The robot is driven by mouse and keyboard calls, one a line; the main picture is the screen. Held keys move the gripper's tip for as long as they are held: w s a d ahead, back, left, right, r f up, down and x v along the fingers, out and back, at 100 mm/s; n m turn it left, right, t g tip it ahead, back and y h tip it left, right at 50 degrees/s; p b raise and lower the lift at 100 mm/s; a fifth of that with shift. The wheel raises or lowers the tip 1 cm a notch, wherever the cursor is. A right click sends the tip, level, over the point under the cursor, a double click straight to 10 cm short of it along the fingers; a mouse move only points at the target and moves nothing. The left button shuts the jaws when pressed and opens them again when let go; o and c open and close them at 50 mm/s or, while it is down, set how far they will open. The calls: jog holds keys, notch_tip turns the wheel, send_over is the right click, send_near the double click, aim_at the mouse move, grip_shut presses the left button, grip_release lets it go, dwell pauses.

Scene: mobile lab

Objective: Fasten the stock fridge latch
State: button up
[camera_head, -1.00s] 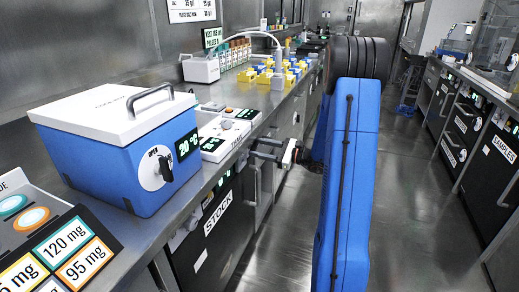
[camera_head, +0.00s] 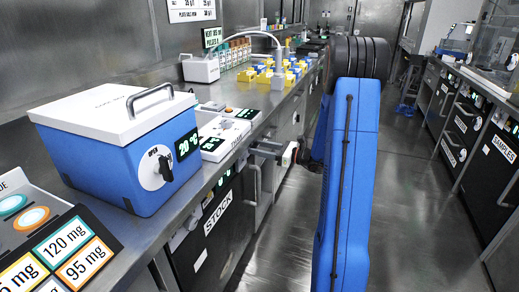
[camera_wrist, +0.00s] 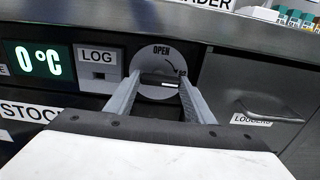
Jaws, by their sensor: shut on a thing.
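The stock fridge (camera_head: 222,232) is a dark door under the left bench, labelled STOCK; its label also shows at the left of the wrist view (camera_wrist: 20,112). Its latch (camera_wrist: 160,79) is a black bar on a round grey dial (camera_wrist: 157,57) marked OPEN at the top, with a curved arrow on the right. My gripper (camera_wrist: 160,82) has one finger on each side of the bar and is shut on it. The bar looks about horizontal. In the head view my gripper (camera_head: 266,149) reaches left to the fridge front, and the latch is hidden there.
A 0 °C display (camera_wrist: 32,58) and a LOG panel (camera_wrist: 98,67) sit left of the dial. A grey door with a handle (camera_wrist: 268,115) is at right. Above, the bench carries a blue cooler box (camera_head: 118,150). The aisle floor (camera_head: 405,200) is clear.

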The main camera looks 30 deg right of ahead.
jog(key=shift+f, duration=0.1)
jog(key=o, duration=1.1)
jog(key=shift+c, duration=0.2)
jog(key=shift+s+d, duration=0.1)
jog(key=v, duration=1.7)
jog(key=shift+s+d, duration=0.1)
